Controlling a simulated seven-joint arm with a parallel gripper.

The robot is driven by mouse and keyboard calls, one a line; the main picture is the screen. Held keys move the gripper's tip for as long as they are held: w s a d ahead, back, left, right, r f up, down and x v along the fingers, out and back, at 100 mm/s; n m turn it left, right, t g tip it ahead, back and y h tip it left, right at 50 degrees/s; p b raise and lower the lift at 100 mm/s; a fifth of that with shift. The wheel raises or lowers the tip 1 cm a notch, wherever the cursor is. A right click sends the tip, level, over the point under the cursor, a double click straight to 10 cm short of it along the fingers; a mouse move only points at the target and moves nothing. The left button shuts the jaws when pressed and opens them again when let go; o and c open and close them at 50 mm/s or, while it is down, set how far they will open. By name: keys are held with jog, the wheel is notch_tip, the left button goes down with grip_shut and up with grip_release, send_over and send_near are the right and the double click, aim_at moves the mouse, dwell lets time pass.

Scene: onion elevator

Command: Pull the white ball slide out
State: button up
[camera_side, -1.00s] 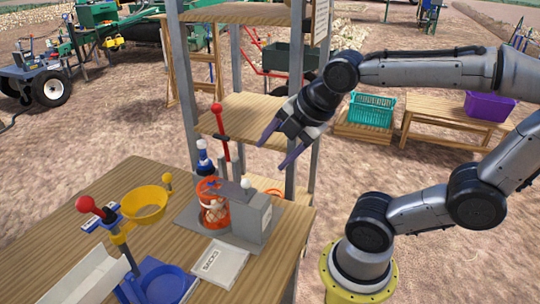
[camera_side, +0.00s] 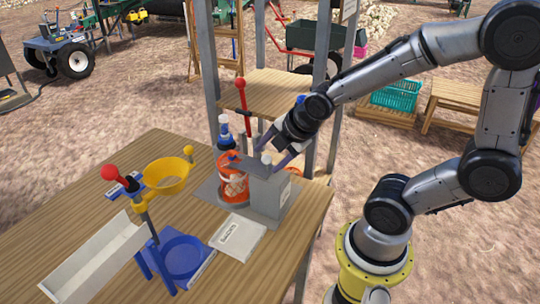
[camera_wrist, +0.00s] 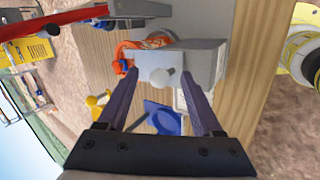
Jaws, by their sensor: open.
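I cannot tell whether a finger touches the ball.
A red-knobbed lever (camera_side: 241,105) rises behind the machine. A yellow funnel (camera_side: 166,175), a blue stand (camera_side: 182,257) and a white sacks pad (camera_side: 238,236) are on the wooden table (camera_side: 90,215). A metal shelf stands behind.

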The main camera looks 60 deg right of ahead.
jog(key=shift+f, duration=0.1)
jog(key=shift+c, duration=0.3)
jog(key=shift+w, duration=0.1)
grip_shut()
jog(key=shift+s, duration=2.6)
jog(key=shift+o, duration=0.3)
grip_release()
notch_tip(320, 180, up, 6)
